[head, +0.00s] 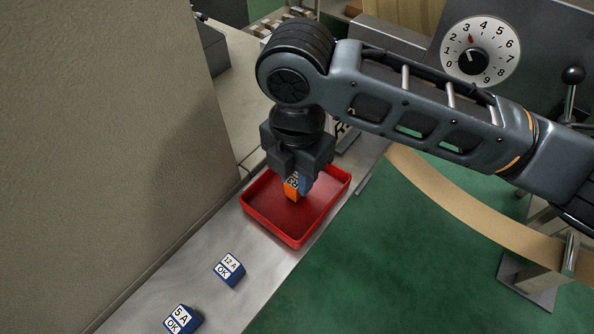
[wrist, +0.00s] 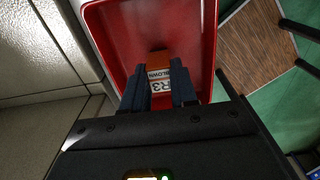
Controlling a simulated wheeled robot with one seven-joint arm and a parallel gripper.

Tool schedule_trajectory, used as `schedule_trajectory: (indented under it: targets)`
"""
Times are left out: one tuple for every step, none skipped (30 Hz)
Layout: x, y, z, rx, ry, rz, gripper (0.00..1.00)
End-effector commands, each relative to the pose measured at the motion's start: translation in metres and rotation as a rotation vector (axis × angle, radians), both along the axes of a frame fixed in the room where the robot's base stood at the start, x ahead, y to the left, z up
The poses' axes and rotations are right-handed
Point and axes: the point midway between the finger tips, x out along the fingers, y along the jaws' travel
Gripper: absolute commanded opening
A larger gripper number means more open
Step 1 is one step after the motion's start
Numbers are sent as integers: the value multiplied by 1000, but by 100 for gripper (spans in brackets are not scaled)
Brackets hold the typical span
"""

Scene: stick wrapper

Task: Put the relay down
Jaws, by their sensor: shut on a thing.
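My gripper (head: 296,186) is shut on an orange relay (head: 291,190) with a white label. In the wrist view the relay (wrist: 158,72) sits between my two dark fingers (wrist: 159,90), and its label reads "R3" and "BLOWN". A red tray (head: 272,228) lies on the grey ledge below, and the relay is over its inside. The tray (wrist: 102,40) also surrounds the relay in the wrist view. I cannot tell whether the relay touches the tray floor.
Two blue relays, labelled "12 A OK" (head: 229,269) and "5 A OK" (head: 181,319), stand on the metal ledge (head: 205,300) in front of the tray. A wall (head: 100,130) rises at left. A numbered dial (head: 480,52) and a lever (head: 572,80) are at upper right.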

Motion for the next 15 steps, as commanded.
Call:
schedule_trajectory:
  targets:
    - [0, 0, -2, 1, 1, 0, 0]
    - [0, 0, -3, 1, 1, 0, 0]
    - [0, 0, -4, 1, 1, 0, 0]
    - [0, 0, -3, 1, 1, 0, 30]
    - [0, 0, -3, 1, 1, 0, 33]
    - [0, 0, -3, 1, 1, 0, 37]
    - [0, 0, -3, 1, 1, 0, 40]
    - [0, 0, -3, 1, 1, 0, 43]
    - [0, 0, -3, 1, 1, 0, 47]
    - [0, 0, -3, 1, 1, 0, 49]
    - [0, 0, -3, 1, 1, 0, 52]
    - [0, 0, -3, 0, 0, 0, 53]
    - [0, 0, -3, 1, 1, 0, 53]
    - [0, 0, -3, 0, 0, 0, 53]
    - [0, 0, -3, 0, 0, 0, 53]
